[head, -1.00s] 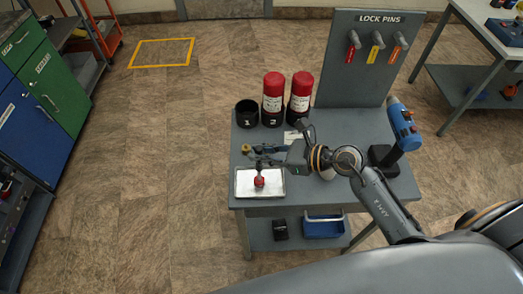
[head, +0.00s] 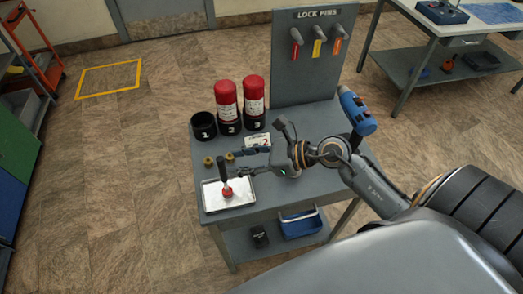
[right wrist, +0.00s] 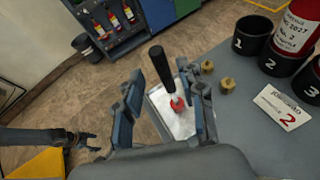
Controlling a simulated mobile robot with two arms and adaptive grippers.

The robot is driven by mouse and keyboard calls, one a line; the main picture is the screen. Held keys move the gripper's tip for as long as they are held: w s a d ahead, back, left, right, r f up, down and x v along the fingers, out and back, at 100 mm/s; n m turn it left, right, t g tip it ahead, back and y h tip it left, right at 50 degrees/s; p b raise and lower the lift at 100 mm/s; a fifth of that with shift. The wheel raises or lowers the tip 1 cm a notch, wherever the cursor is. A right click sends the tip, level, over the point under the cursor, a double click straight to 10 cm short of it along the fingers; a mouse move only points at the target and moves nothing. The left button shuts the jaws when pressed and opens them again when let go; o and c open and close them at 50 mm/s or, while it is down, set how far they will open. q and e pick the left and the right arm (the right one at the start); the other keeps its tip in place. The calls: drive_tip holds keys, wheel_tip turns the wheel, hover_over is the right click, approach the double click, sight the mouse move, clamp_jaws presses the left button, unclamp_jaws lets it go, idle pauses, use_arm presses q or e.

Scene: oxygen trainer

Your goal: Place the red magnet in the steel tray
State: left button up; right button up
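The red magnet (head: 228,191) with its black handle (head: 222,168) stands upright, slightly tilted, in the steel tray (head: 209,204) at the table's front left corner. It also shows in the right wrist view (right wrist: 176,104), its handle rising between and beyond my fingers, touching neither. My right gripper (head: 243,162) is open and empty, just right of the handle. Its two fingers also show wide apart in the right wrist view (right wrist: 166,98). My left gripper (right wrist: 90,141) shows small at the lower left of the right wrist view, away from the table, with its fingers apart.
Two brass pieces (head: 209,161) stand behind the tray. Black cups hold two red cylinders (head: 227,100); cup 1 (head: 203,126) is empty. A number card (head: 257,141) lies near my right gripper. A blue tool (head: 357,112) stands at the table's right.

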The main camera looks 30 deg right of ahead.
drive_tip(key=b+v, duration=0.1)
drive_tip(key=v, duration=0.6)
drive_tip(key=shift+b, duration=0.3)
drive_tip(key=shift+r, duration=0.15)
